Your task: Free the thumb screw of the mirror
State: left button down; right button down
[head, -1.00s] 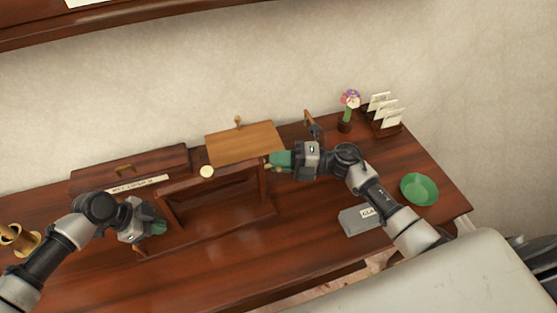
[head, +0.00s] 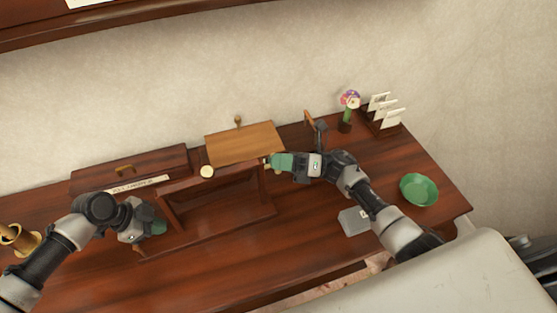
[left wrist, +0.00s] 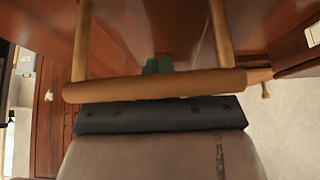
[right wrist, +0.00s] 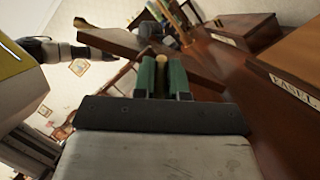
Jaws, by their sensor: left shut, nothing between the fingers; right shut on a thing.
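The mirror (head: 227,217) is a dark wooden frame on the desk, with a pale round knob (head: 207,171) on its upper edge. My right gripper (head: 272,161) has its green fingers at the frame's upper right corner, shut on a small brass-coloured piece, apparently the thumb screw. In the right wrist view this piece (right wrist: 160,60) shows between the fingers; its far part is hidden. My left gripper (head: 160,227) is shut and empty by the frame's left post. In the left wrist view a light wooden bar (left wrist: 150,86) crosses before its green fingertips (left wrist: 157,66).
A light wooden box (head: 243,143) and a long dark box (head: 130,170) stand behind the mirror. To the right are a green bowl (head: 419,189), a grey box (head: 353,221), a flower pot (head: 345,127) and a card rack (head: 384,122). The desk's front middle is clear.

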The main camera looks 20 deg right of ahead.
jog(key=n+g, duration=0.1)
jog(key=n, duration=0.1)
jog(key=n+g+y, duration=0.1)
jog(key=n, duration=0.3)
jog(key=shift+s+f+g, duration=0.1)
jog(key=shift+f+g, duration=0.15)
jog(key=shift+g, duration=0.15)
jog(key=shift+s+n+g+y, duration=0.15)
jog(key=shift+n+g, duration=0.65)
jog(key=shift+n, duration=0.85)
jog(key=shift+w+n+g+y, duration=0.1)
jog(key=shift+n+g+y, duration=0.15)
jog(key=shift+n+g, duration=1)
jog(key=shift+n+t, duration=0.25)
jog(key=shift+n, duration=0.45)
jog(key=c, duration=1.3)
grip_release()
pick_arm(q)
jog(key=shift+w+f, duration=0.1)
pick_arm(e)
jog(key=shift+o, duration=0.7)
jog(key=shift+w, duration=0.2)
jog(key=shift+r, duration=0.1)
jog(key=v, duration=0.7)
jog(key=shift+d, duration=0.25)
